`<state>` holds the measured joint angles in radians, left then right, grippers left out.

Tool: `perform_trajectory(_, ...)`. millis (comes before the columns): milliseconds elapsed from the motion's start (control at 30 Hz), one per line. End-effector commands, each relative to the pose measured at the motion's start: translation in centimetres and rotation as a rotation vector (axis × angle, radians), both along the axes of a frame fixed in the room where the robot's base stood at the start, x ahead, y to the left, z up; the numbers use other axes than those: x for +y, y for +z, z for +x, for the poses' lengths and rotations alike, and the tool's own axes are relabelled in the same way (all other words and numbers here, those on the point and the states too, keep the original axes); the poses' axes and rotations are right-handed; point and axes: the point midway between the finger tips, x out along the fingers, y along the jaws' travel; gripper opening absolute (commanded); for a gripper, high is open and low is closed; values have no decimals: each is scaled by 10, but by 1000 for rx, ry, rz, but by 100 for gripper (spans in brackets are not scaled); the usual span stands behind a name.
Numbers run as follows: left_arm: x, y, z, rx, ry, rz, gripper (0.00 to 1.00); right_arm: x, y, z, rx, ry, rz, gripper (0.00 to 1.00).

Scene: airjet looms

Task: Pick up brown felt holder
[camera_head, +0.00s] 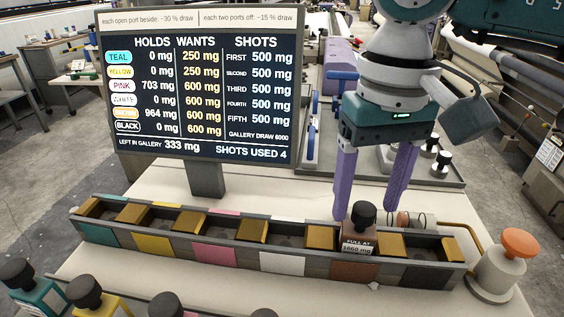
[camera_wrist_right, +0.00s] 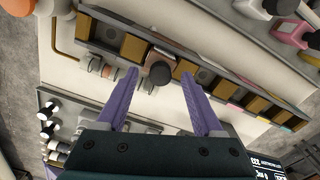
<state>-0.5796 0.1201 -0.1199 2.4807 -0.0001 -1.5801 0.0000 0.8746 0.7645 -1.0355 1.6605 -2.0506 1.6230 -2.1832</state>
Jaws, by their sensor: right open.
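The brown felt holder (camera_head: 359,238) is a brown block with a black knob on top and a small label that starts "FULL AT". It stands upright in the long tray (camera_head: 270,241), above the brown front panel. My right gripper (camera_head: 367,212) is open, fingers pointing down, one on each side of the knob in the picture. In the right wrist view the black knob (camera_wrist_right: 160,73) shows between the open fingertips, and the holder's body is partly hidden behind it. I cannot tell whether a finger touches it. My left gripper is not in view.
The tray has teal, yellow, pink, white, brown and black front panels and brass-coloured flaps. An orange-topped white button (camera_head: 518,245) stands at its right end. A screen (camera_head: 200,85) stands behind. Several black-knobbed holders line the front edge, including a yellow one (camera_head: 95,298).

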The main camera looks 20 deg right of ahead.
Motion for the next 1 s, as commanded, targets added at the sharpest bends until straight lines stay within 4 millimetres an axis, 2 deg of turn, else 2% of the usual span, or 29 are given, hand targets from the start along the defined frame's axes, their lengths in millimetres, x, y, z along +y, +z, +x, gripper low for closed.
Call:
perform_trajectory(133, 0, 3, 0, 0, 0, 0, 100, 0, -18, -1, 3, -1, 2, 68)
perform_trajectory(400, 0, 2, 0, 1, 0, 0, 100, 0, -22, 0, -1, 0, 1, 68)
perform_trajectory(1000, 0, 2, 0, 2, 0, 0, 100, 0, -21, 0, 0, -1, 2, 1)
